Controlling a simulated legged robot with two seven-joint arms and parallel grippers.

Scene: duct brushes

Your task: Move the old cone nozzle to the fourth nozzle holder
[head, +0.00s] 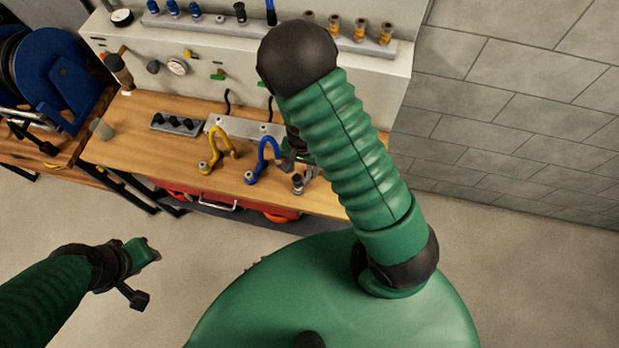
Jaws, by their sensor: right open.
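My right gripper (291,160) shows in part at the bench front, beside the blue hook-shaped piece (264,160) and just above a small grey metal fitting (299,182). It is open; my own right arm hides much of it. I cannot tell whether it touches either. A grey-beige cone-like piece (102,129) stands at the bench's left end; I cannot tell which piece is the old cone nozzle. A dark block with several black round tops (178,123) lies at the back left; I cannot tell whether it is the nozzle holder. My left gripper (146,270) hangs over the floor, its jaw state unclear.
A yellow hook-shaped piece (219,150) stands left of the blue one, before a grey plate (241,127). Blue fittings (173,8) and brass fittings (360,30) line the upper shelf. A blue reel (52,80) stands left. The wooden bench top (140,125) has clear room left.

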